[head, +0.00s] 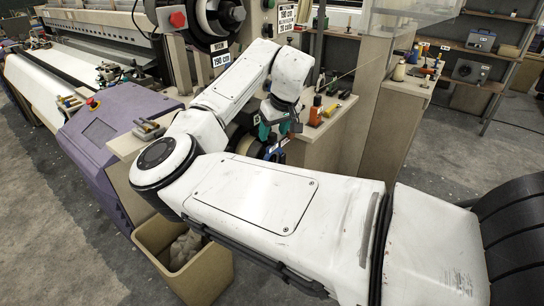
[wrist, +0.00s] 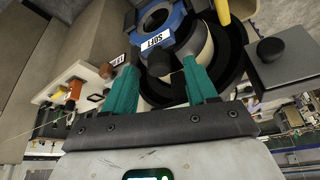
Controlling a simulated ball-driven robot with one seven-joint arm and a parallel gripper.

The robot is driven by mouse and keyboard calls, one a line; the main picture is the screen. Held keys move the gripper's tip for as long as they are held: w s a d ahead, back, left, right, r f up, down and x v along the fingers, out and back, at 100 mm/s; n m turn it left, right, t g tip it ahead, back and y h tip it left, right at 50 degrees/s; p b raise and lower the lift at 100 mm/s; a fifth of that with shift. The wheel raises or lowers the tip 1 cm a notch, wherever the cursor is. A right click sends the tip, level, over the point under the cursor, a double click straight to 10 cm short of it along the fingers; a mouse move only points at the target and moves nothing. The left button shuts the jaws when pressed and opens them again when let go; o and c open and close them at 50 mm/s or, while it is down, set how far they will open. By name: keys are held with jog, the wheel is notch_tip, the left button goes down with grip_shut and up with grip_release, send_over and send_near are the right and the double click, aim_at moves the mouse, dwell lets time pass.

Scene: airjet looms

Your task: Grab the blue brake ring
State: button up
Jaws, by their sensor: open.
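The blue brake ring (wrist: 177,20) is near the top middle of the wrist view, with a white label on its rim. It sits in front of a cream and black round part (wrist: 205,50). My gripper (wrist: 162,75) is open, its two teal fingers pointing toward the ring. A dark knob shows between the fingertips, and nothing is clearly held. In the head view, my gripper (head: 275,135) points down just above a small blue patch that looks like the ring (head: 276,151). My arm hides much of the ring there.
Bottles and tools lie on a shelf (head: 325,118) beside my gripper. A bin (head: 208,278) and purple loom housing (head: 95,135) stand to the left.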

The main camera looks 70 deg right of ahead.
aim_at(272, 154)
jog(key=shift+x, duration=1.45)
jog(key=shift+c, duration=0.2)
jog(key=shift+s, duration=0.1)
grip_shut()
